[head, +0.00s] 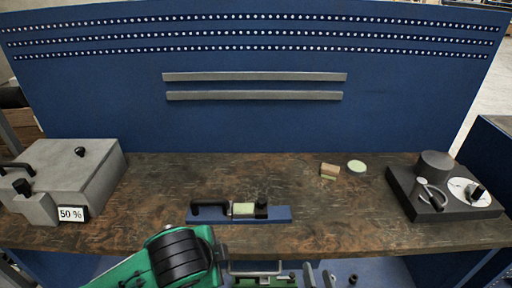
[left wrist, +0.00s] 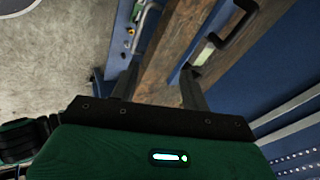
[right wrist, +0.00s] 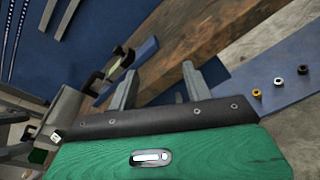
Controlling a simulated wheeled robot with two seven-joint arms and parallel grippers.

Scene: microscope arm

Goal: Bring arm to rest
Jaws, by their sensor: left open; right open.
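No part is clearly the arm that the task names. A dark base (head: 446,225) on the right of the bench carries a grey cylinder, a white disc (head: 468,190) with a black knob, and a bent silver lever (head: 432,194). A blue plate (head: 240,215) near the front centre bears a black handle (head: 211,207), a pale green block and a black knob.
A grey box (head: 85,165) with a black handle and a "50 %" label (head: 72,214) stands at the left. A small wooden block (head: 329,170) and a pale green disc (head: 356,166) lie towards the back. Bare bench (head: 340,215) shows between plate and dark base.

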